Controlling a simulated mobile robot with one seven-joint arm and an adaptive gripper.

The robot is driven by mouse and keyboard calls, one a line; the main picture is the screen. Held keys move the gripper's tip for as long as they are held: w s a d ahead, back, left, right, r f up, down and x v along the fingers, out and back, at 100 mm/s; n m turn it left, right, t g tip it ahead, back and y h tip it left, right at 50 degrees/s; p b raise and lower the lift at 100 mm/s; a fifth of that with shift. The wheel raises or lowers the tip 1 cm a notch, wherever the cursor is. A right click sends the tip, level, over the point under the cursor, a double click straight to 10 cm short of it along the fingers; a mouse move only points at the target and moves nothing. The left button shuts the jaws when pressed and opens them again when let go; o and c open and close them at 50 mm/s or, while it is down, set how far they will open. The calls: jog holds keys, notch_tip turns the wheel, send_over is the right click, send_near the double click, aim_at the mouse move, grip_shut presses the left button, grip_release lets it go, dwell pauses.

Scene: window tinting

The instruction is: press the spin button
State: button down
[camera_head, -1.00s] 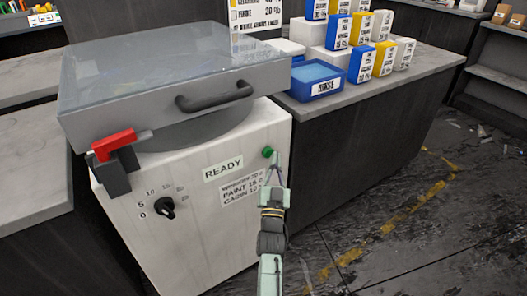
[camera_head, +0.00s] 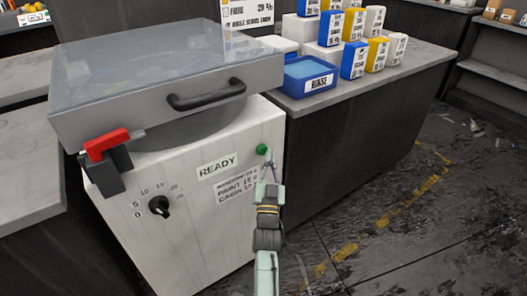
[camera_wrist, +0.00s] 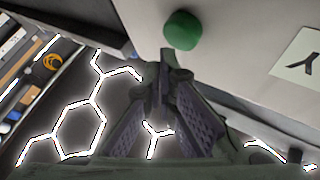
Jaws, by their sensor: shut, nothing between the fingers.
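The green button (camera_head: 262,149) sits on the upper right of the white machine's front (camera_head: 180,215), right of the READY label (camera_head: 217,166). My gripper (camera_head: 270,160) is just below and to the right of the button in the head view, shut and empty. In the wrist view the round green button (camera_wrist: 182,30) is just beyond the closed fingertips (camera_wrist: 165,75), slightly right of them. A small gap seems to show between them; contact cannot be confirmed.
The machine has a closed clear lid (camera_head: 160,60) with a dark handle (camera_head: 207,94), a red latch (camera_head: 106,146) and a black dial (camera_head: 159,206). A counter at the right holds a blue RINSE tub (camera_head: 309,76) and several boxes.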

dwell(0.4)
jog(key=shift+w+a+p, duration=0.3)
jog(key=shift+w, duration=0.05)
jog(key=shift+w+a+p, duration=0.3)
jog(key=shift+w, duration=0.1)
dwell(1.0)
jog(key=shift+s+d+b, duration=0.55)
jog(key=shift+s+b, duration=0.2)
jog(key=shift+b, duration=0.05)
